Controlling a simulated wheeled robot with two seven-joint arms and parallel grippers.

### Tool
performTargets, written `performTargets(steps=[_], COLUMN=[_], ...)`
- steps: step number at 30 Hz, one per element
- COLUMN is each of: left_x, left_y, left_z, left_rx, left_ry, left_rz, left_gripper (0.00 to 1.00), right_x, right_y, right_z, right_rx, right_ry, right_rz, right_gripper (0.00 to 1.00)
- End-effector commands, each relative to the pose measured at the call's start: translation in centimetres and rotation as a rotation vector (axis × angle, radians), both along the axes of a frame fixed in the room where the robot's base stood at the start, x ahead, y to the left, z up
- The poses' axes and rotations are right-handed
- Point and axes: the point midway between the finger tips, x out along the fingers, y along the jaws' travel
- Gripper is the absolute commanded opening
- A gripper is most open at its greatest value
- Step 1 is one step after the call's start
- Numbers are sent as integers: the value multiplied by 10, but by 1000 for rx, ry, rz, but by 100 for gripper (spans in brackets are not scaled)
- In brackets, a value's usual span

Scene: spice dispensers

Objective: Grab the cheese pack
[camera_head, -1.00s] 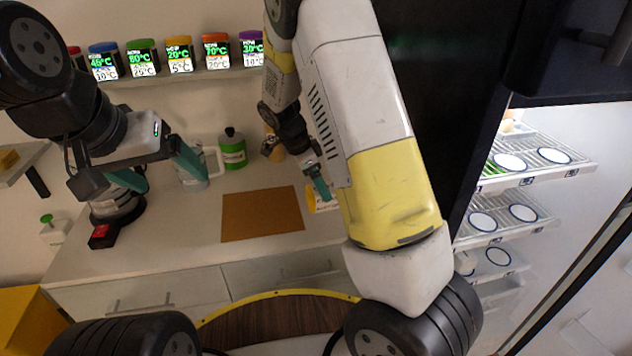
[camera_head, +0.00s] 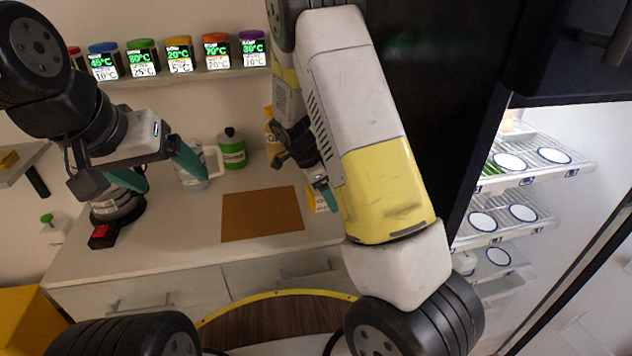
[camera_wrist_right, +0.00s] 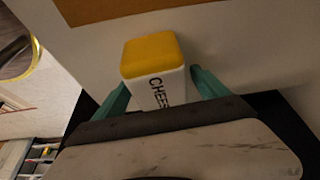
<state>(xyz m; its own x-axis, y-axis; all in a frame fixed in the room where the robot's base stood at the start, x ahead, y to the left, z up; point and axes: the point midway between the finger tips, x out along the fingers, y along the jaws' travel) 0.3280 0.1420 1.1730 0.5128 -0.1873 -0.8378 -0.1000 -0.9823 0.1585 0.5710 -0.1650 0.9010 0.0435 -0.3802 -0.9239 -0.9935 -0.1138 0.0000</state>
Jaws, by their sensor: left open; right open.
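The cheese pack (camera_wrist_right: 153,72) shows in the right wrist view as a white block with a yellow top and black "CHEES" lettering. It stands between the two teal fingers of my right gripper (camera_wrist_right: 160,92), which is open, with a visible gap at the right finger. In the head view only a yellow bit of the pack (camera_head: 311,198) shows, mostly hidden behind my right arm and gripper (camera_head: 327,192). My left gripper (camera_head: 160,170) is open and empty above the left part of the counter.
A brown board (camera_head: 262,214) lies on the counter (camera_head: 180,235) left of the pack. A green bottle (camera_head: 232,150) and a clear mug (camera_head: 193,172) stand behind it. Spice dispensers (camera_head: 179,55) line a shelf. An open fridge (camera_head: 540,180) is at right.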

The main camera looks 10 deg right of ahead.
Motion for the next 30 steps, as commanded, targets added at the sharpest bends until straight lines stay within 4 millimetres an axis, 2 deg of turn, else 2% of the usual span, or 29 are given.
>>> performTargets(steps=[11, 23, 30], left_x=[0, 0, 0], left_y=[0, 0, 0], left_z=[0, 0, 0], left_rx=[0, 0, 0], left_ry=[0, 0, 0], left_rz=[0, 0, 0], left_gripper=[84, 84, 84], right_x=[0, 0, 0], right_y=[0, 0, 0], right_z=[-2, -2, -1], right_rx=[0, 0, 0], right_ry=[0, -1, -1], right_rz=[1, 0, 0], right_gripper=[85, 8, 6])
